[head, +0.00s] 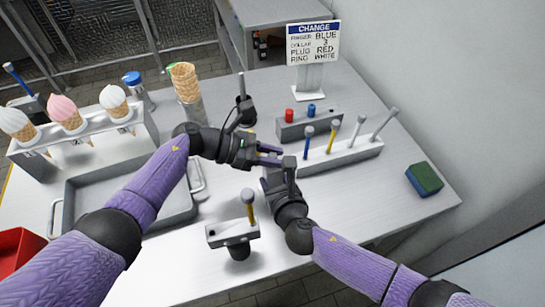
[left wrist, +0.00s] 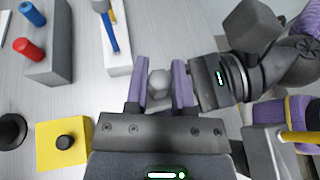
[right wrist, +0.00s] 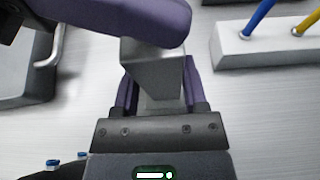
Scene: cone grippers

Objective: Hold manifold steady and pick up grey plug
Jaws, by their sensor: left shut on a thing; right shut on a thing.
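The grey manifold (right wrist: 152,68) is a tapered block. It stands between the fingers of my right gripper (right wrist: 158,98), which is shut on it; it also shows in the head view (head: 289,164). My left gripper (head: 272,153) comes in from the left, just above the right one. In the left wrist view, my left gripper (left wrist: 160,88) is shut on the small grey plug (left wrist: 158,80), whose rounded top shows between the purple fingers. The plug is at the manifold; whether it is seated or lifted clear cannot be told. In the right wrist view, the left arm's purple finger covers the manifold's top.
A grey block with red and blue plugs (head: 289,131) and a white rack (head: 345,157) of upright tools stand just behind. A sign (head: 313,45) stands further back. A tool stand (head: 232,236) is in front, a tray (head: 75,195) at left, and a sponge (head: 424,179) at right.

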